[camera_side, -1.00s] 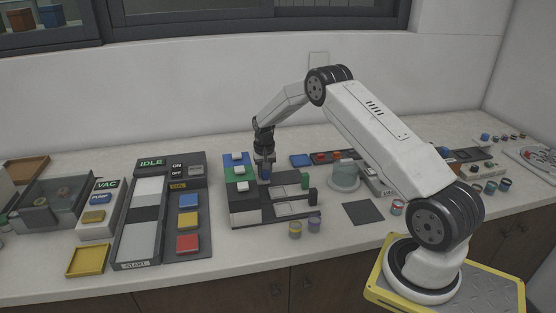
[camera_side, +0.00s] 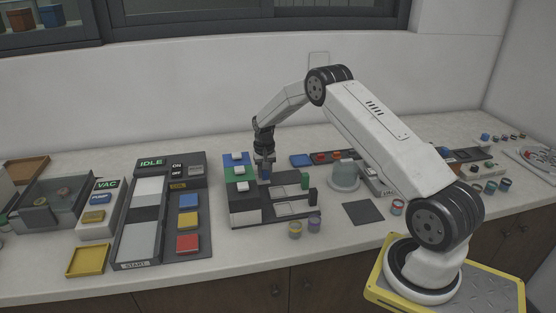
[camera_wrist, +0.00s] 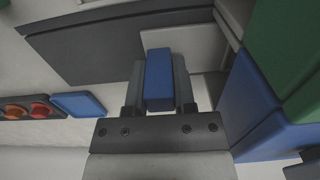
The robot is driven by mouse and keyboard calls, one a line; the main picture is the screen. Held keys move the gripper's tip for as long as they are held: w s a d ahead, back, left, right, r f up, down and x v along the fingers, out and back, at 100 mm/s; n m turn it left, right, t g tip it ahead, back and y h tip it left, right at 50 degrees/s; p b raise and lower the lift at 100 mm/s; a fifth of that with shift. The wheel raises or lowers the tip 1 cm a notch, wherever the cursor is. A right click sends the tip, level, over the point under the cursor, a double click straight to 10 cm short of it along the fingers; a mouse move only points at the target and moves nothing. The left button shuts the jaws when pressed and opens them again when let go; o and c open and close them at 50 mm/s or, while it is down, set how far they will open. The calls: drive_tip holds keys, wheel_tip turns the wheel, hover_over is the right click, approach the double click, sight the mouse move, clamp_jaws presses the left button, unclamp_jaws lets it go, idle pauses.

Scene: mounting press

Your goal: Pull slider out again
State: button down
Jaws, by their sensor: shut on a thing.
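The mounting press (camera_side: 245,218) stands on the counter in the side view, with dark and light sections and slider tracks. My gripper (camera_side: 264,166) points down over its left part. In the wrist view my gripper (camera_wrist: 158,85) is shut on a blue block (camera_wrist: 158,75), which looks like the slider's handle, with a finger along each side. This block also shows below the fingers in the side view (camera_side: 265,175). The slider's body beneath it is mostly hidden.
Blue and green blocks with white buttons (camera_side: 238,172) stand close behind and left of my gripper. A clear dome (camera_side: 344,175) and a dark mat (camera_side: 362,213) lie to the right. A button panel (camera_side: 188,218) is at the left.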

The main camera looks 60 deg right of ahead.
sight(299, 175)
drive_tip(key=s+d, duration=0.8)
drive_tip(key=shift+s+d, duration=0.3)
drive_tip(key=shift+c, duration=2.2)
unclamp_jaws()
drive_tip(key=shift+r, duration=0.1)
drive_tip(key=shift+r, duration=0.45)
wheel_tip(299, 175, up, 7)
drive_tip(key=shift+f, duration=0.15)
